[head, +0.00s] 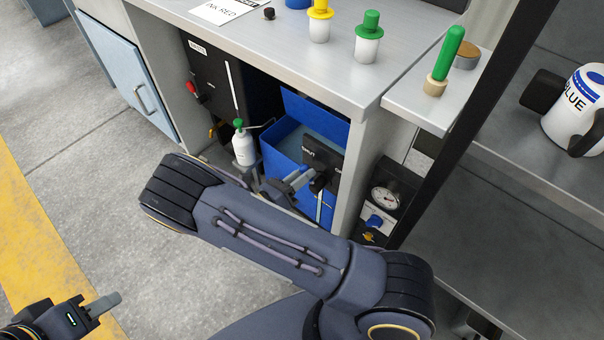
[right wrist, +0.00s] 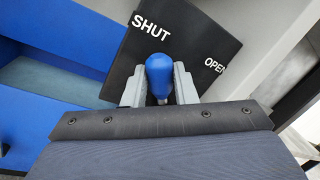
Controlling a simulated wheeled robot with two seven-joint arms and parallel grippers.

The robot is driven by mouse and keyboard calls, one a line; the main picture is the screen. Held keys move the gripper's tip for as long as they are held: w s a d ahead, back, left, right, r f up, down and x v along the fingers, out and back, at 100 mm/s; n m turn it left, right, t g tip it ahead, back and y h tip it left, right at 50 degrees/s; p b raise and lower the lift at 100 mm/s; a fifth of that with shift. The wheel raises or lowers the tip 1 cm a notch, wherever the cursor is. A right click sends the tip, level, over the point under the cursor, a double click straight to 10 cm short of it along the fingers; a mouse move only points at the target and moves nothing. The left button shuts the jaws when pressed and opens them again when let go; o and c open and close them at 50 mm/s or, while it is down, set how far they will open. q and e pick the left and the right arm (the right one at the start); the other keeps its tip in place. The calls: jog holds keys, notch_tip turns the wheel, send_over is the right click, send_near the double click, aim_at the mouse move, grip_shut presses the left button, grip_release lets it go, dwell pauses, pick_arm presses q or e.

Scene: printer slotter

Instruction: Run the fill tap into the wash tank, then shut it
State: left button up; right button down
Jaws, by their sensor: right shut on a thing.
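The blue tap lever (right wrist: 158,75) stands in front of a black plate (right wrist: 190,40) marked SHUT and OPEN. Its knob points up toward SHUT, with OPEN off to the right. My right gripper (right wrist: 160,88) is shut on the lever, one finger on each side. In the head view, my right gripper (head: 304,182) reaches under the counter to the plate (head: 322,152). The blue wash tank (head: 285,163) stands behind it, with a grey-blue surface inside; my arm hides its lower part. My left gripper (head: 108,304) is low at left over the floor, away from everything; its opening is unclear.
A white bottle with a green top (head: 243,148) stands left of the tank. The counter (head: 330,75) above carries yellow- and green-topped containers. A pressure gauge (head: 385,198) is at right, near a dark post (head: 470,125). The floor at left is clear.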

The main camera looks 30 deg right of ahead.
jog(key=c, duration=1.2)
grip_release()
jog(key=shift+o, duration=0.2)
jog(key=r+p+v, duration=0.1)
jog(key=v, duration=0.6)
jog(key=shift+a+f, duration=0.45)
jog(key=shift+f, duration=0.1)
